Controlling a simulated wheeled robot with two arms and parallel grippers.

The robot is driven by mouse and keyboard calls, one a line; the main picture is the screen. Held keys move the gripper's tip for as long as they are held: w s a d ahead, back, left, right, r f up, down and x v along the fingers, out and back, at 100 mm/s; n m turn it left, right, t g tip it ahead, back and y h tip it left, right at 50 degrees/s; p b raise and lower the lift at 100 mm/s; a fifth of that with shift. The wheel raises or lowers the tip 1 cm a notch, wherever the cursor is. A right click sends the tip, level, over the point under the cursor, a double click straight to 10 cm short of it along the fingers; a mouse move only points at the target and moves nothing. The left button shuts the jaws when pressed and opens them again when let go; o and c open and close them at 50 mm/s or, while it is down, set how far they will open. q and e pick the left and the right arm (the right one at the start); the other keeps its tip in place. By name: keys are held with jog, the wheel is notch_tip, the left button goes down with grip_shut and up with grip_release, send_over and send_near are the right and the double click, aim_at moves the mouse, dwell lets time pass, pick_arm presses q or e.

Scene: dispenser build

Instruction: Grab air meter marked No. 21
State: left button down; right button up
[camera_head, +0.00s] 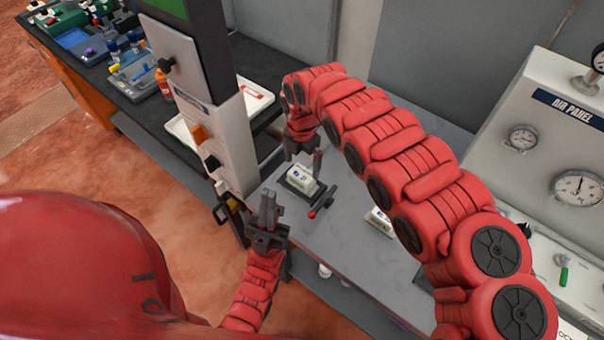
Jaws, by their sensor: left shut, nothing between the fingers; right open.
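A small white meter box (302,176) with a dark marking sits on a black holder on the grey table. A second white meter box (380,218) stands further right, partly hidden by my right arm. The markings are too small to read, so I cannot tell which is No. 21. My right gripper (304,160) is open, pointing down at the back edge of the first meter box. I cannot tell whether it touches the box. My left gripper (267,207) is shut and empty, left of and nearer than that box, at the table's front edge.
A red-tipped lever (314,212) sticks up beside the first box. A white dispenser column (215,130) stands left of the grippers. The air panel (550,150) with gauges is at the right. A dark bench with several devices is at the upper left.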

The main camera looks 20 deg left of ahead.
aim_at(302, 173)
jog(key=shift+f, duration=0.3)
jog(key=shift+s+f, duration=0.1)
notch_tip(302, 173, down, 4)
jog(key=p, duration=0.2)
jog(key=shift+p, duration=0.35)
jog(key=shift+f, duration=0.45)
grip_shut()
jog(key=shift+r, duration=0.1)
